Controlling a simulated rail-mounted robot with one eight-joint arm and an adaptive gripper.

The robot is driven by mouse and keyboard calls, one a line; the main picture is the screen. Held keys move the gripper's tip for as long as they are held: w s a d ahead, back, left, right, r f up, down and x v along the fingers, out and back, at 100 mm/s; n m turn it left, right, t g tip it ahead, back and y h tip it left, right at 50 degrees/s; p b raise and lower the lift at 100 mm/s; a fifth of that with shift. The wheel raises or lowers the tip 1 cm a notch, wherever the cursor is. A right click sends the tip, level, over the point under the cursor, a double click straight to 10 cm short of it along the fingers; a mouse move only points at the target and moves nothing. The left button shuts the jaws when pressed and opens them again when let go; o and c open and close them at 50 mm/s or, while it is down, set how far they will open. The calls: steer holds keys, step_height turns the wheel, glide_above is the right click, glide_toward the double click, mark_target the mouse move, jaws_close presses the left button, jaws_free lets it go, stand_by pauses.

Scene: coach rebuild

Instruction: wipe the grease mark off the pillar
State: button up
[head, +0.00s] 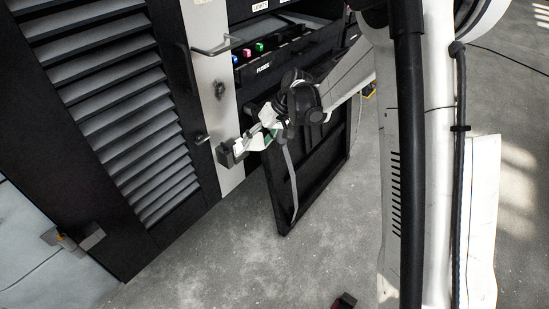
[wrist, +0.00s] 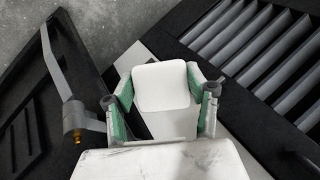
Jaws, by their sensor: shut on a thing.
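The light grey pillar (head: 212,95) stands between the louvred panel and the open cabinet in the head view. A strip of it shows beside the held pad in the wrist view (wrist: 131,55). My gripper (head: 263,137) is at the pillar's lower right edge. In the wrist view its green-lined fingers (wrist: 163,95) are shut on a white, rounded-square pad (wrist: 162,86). The pad is over the pillar in that view; I cannot tell whether it touches.
A handle (head: 213,46) and a small latch (head: 201,139) project near the pillar. The louvred panel (head: 125,110) is left. A dark open flap (head: 310,185) with a metal stay (wrist: 58,65) is close to my gripper. The fuse panel (head: 275,58) is above. Concrete floor (head: 210,260) is mostly clear.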

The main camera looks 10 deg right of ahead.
mark_target(214, 81)
steer(key=shift+w+a+r+m+t+y+b, duration=0.1)
steer(key=shift+w+a+r+t+y+b, duration=0.8)
steer(key=shift+w+b, duration=1.2)
steer(key=shift+w+a+r+m+t+y+b, duration=0.1)
steer(key=shift+w+a+r+t+y+b, duration=0.3)
steer(key=shift+w+a+t+y+b, duration=1.6)
steer(key=shift+w+a+r+m+t+y+b, duration=0.1)
steer(key=shift+w+a+r+t+b, duration=0.8)
steer(key=shift+w, duration=2.2)
steer(key=shift+w+a+f, duration=0.25)
steer(key=shift+w+a, duration=0.25)
steer(key=shift+w, duration=0.25)
steer(key=shift+r, duration=0.15)
steer(key=shift+s+d+r+p, duration=0.1)
steer(key=shift+r+p, duration=0.6)
steer(key=shift+r, duration=0.9)
steer(key=shift+r+p, duration=1)
steer(key=shift+r, duration=0.8)
steer(key=shift+r+p, duration=0.8)
steer(key=shift+r, duration=0.7)
